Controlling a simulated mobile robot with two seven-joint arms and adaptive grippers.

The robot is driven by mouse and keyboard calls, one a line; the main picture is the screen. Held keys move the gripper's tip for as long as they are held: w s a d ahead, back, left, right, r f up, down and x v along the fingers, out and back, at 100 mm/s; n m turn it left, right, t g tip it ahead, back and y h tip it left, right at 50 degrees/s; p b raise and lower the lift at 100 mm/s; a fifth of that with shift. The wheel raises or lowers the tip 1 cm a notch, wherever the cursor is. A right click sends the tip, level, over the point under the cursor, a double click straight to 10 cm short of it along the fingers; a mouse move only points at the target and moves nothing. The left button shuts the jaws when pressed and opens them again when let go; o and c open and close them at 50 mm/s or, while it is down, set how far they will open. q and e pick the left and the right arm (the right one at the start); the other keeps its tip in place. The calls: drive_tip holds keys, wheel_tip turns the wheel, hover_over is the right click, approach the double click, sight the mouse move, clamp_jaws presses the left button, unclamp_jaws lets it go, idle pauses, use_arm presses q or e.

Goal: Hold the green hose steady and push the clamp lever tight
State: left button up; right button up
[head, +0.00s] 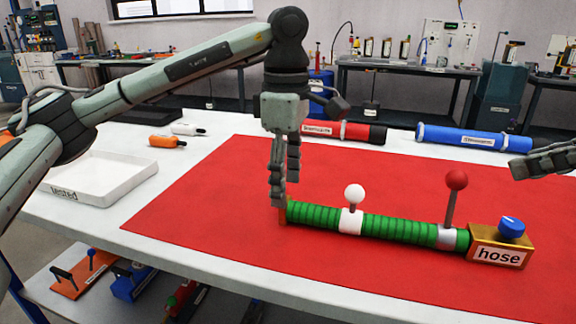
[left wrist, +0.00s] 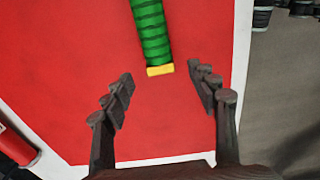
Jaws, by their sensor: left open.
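The green ribbed hose (head: 400,228) lies across the red mat, its right end in a brass block (head: 500,240) labelled "hose" with a blue knob on top. A white clamp band with a white-knobbed lever (head: 353,197) sits around its middle. A grey clamp band with an upright red-knobbed lever (head: 453,195) is near the block. My left gripper (head: 284,190) is open, pointing down at the hose's free left end. In the left wrist view, the hose's yellow end (left wrist: 160,70) shows between the spread fingers, not gripped. My right gripper (head: 520,168) is partly in view at the right edge; its opening is unclear.
The red mat (head: 200,215) is clear in front of the hose. A red cylinder (head: 355,132) and a blue cylinder (head: 470,139) lie behind. A white tray labelled "tested" (head: 125,165) is at left, with orange (head: 167,141) and white (head: 188,129) items behind it.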

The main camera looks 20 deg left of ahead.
use_arm(q)
drive_tip(key=shift+f, duration=2.5)
clamp_jaws()
use_arm(e)
drive_tip(key=c, duration=0.6)
drive_tip(key=shift+w+r, duration=0.1)
drive_tip(key=shift+w, duration=0.05)
clamp_jaws()
drive_tip(key=w+a+r+n+g, duration=0.4)
drive_tip(key=w+a+n+g, duration=0.2)
drive_tip(key=shift+w+r+n+g, duration=0.15)
drive_tip(key=shift+r+n+g, duration=0.1)
drive_tip(key=shift+n+g, duration=0.05)
